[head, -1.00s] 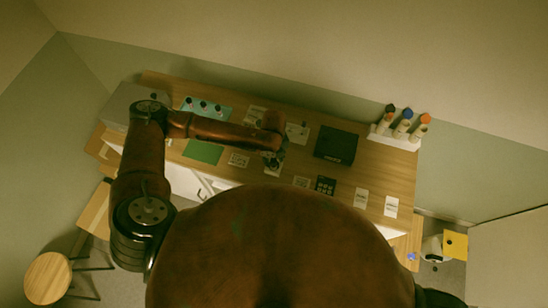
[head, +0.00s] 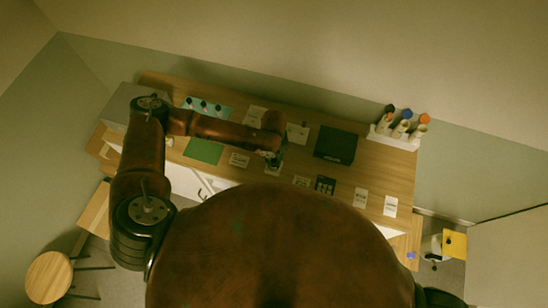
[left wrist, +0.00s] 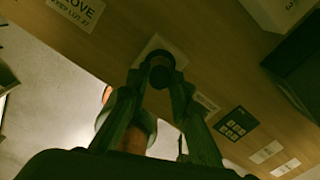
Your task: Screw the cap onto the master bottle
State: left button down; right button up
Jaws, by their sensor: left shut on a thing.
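My left gripper (head: 273,158) is over the front middle of the wooden table in the head view. In the left wrist view its two fingers (left wrist: 160,82) are shut on a dark, round, cap-like thing (left wrist: 158,68) with a paler centre. A white card or base shows behind it. I cannot tell whether this thing sits on a bottle or is held apart from one. The master bottle cannot be made out for sure; the gripper and arm hide that spot in the head view. My right gripper is not in view.
A white rack (head: 396,139) of bottles with dark, blue and orange caps stands at the table's right end. A teal tray (head: 218,111) with several dark-topped bottles lies at the back left. A black box (head: 336,144) stands right of my gripper. Cards lie along the front.

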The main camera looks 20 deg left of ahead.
pick_arm(q)
jog(key=m+p, duration=0.1)
jog(key=m, duration=0.3)
jog(key=shift+r+m, duration=0.1)
jog(key=shift+m, duration=0.2)
jog(key=m, duration=0.4)
jog(key=shift+m+p, duration=0.3)
jog(key=shift+p, duration=0.05)
jog(key=m, duration=0.4)
jog(key=shift+m, duration=1.1)
jog(key=c, duration=1.8)
grip_release()
jog(key=shift+c, duration=0.2)
